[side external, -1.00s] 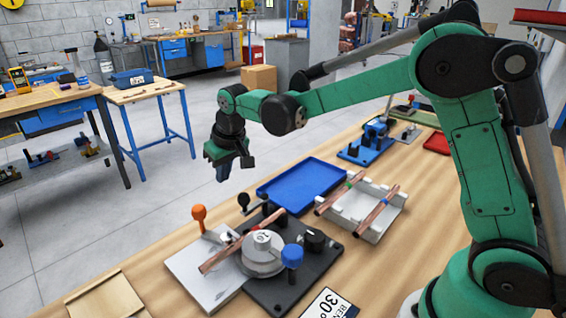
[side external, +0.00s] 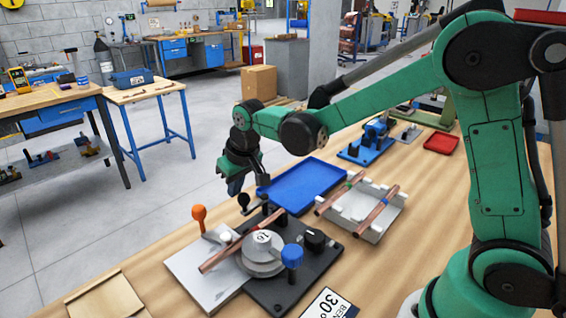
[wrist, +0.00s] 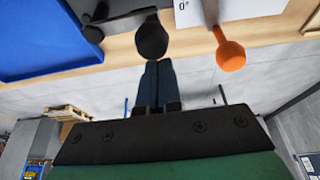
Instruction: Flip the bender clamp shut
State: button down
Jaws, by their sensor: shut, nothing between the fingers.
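The bender (side external: 280,286) stands on the bench, with a round grey die (side external: 262,255) and a copper tube (side external: 230,254) lying across beside the die. A black-knobbed lever (side external: 243,199) stands up at its far side; I cannot tell for certain that it is the clamp handle. An orange-knobbed handle (side external: 198,213) stands to its left. My gripper (side external: 235,187) is shut and empty, pointing down just above and left of the black knob. In the wrist view, my shut fingers (wrist: 158,65) point at the black knob (wrist: 152,38), with the orange knob (wrist: 231,55) to the right. Contact is not clear.
A blue tray (side external: 303,185) lies right of my gripper. A white rack (side external: 361,209) holding copper tubes sits right of the bender. The floor beyond the bench edge is open.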

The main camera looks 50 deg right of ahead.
jog(key=shift+s+a+n, duration=0.1)
jog(key=shift+s+n, duration=0.25)
jog(key=shift+n, duration=0.35)
jog(key=s+n, duration=0.1)
jog(key=n+y, duration=0.1)
jog(key=n, duration=0.1)
jog(key=shift+s+y, duration=0.3)
jog(key=shift+s, duration=0.05)
jog(key=s+n, duration=0.1)
jog(key=n, duration=0.1)
jog(key=s+n+g+y, duration=0.1)
jog(key=n, duration=0.1)
jog(key=shift+s+d+n, duration=0.1)
jog(key=shift+d+n, duration=0.1)
jog(key=shift+n, duration=0.2)
jog(key=n, duration=0.1)
jog(key=s+n, duration=0.1)
jog(key=shift+s+d+n+g+y, duration=0.1)
jog(key=shift+d+n+g+y, duration=0.2)
jog(key=shift+d+n+g, duration=0.1)
jog(key=n, duration=0.1)
jog(key=s+d+n+g, duration=0.1)
jog(key=n, duration=0.1)
jog(key=shift+s+d+y, duration=0.1)
jog(key=shift+d+y, duration=0.05)
jog(key=shift+y, duration=0.15)
jog(key=shift+s+d, duration=0.3)
jog(key=shift+d, duration=0.4)
